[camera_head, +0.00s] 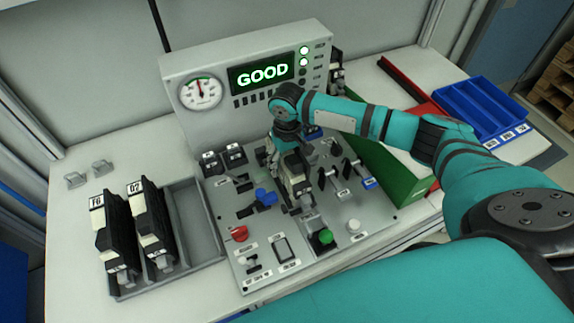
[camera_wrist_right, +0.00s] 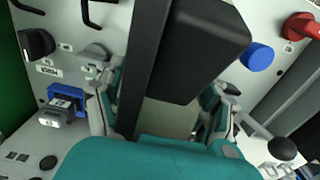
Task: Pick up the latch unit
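A black latch unit (camera_head: 297,182) stands on the sloped grey test panel (camera_head: 356,209), below my right gripper (camera_head: 285,146). The arm comes in from the right and the gripper points down over the unit. In the right wrist view, the black body of the unit (camera_wrist_right: 205,42) fills the upper middle, and the two fingers of my right gripper (camera_wrist_right: 165,100) are spread to either side of it. Some gap shows beside the right finger; contact is hard to judge. The unit's lower part is partly hidden. My left gripper is not in view.
The display (camera_head: 262,73) reads GOOD. Two black units (camera_head: 115,237) (camera_head: 149,222) stand in a grey tray (camera_head: 202,235) at left. A green bin (camera_head: 395,176) and a blue bin (camera_head: 480,112) are at right. Knobs and levers surround the unit, including a red knob (camera_head: 238,233).

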